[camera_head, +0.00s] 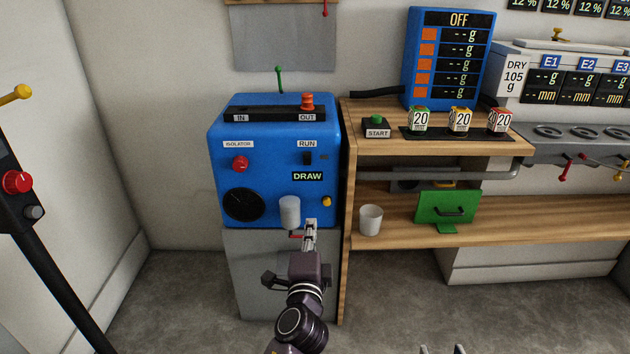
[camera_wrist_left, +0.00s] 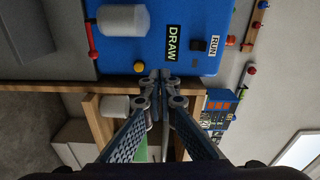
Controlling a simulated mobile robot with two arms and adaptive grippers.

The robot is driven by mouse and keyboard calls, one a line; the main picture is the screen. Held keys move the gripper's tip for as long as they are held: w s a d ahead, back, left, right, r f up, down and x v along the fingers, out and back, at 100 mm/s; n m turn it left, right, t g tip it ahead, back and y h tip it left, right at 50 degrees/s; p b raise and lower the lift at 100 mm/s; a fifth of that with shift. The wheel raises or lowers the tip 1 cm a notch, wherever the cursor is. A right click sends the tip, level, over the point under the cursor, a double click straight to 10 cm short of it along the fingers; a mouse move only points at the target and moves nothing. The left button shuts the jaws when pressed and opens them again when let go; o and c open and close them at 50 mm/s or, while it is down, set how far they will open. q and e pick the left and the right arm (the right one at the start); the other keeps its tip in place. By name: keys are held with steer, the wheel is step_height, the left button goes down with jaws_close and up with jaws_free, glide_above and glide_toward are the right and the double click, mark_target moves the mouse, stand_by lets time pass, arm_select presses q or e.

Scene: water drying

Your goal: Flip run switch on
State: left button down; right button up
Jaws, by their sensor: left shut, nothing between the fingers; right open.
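The run switch (camera_head: 308,158) is a small black switch under the RUN label on the front of the blue machine (camera_head: 270,190). A lit DRAW sign (camera_head: 307,176) is just below it. In the left wrist view the black run switch (camera_wrist_left: 198,45) is beside its label. My left gripper (camera_head: 310,224) is shut and empty, low in front of the panel, below the switch and apart from it. Its closed fingertips (camera_wrist_left: 160,76) show near the DRAW sign in the wrist view. Only the two separated tips of my right gripper (camera_head: 445,350) show at the bottom edge; it is open.
A yellow knob (camera_head: 327,201), a white cylinder (camera_head: 290,211) and a red lever (camera_head: 296,236) are near my left gripper. A red isolator knob (camera_head: 240,163) is left of the switch. The wooden bench (camera_head: 400,147) stands close on the right, with a white cup (camera_head: 371,219) on its lower shelf.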

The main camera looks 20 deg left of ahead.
arm_select(q)
step_height(320, 180, up, 7)
steer(key=t+y+b, duration=0.1)
steer(key=shift+a+t, duration=0.4)
steer(key=shift+a, duration=0.05)
arm_select(e)
steer(key=shift+t, duration=0.6)
steer(key=r, duration=0.5)
steer(key=shift+s+d, duration=0.1)
steer(key=shift+s, duration=0.15)
arm_select(q)
steer(key=b, duration=0.1)
glide_toward(308, 157)
steer(key=w, duration=0.1)
steer(key=b+x, duration=0.1)
steer(key=x, duration=0.4)
steer(key=shift+w+a, duration=0.1)
steer(key=shift+a, duration=0.05)
steer(key=shift+w+a+r, duration=0.1)
steer(key=shift+w, duration=0.3)
arm_select(e)
step_height(308, 157, up, 11)
steer(key=w+a+t+y, duration=0.1)
steer(key=t, duration=0.4)
steer(key=shift+a+t+y, duration=0.3)
steer(key=shift+a+y, duration=0.05)
steer(key=shift+y, duration=0.05)
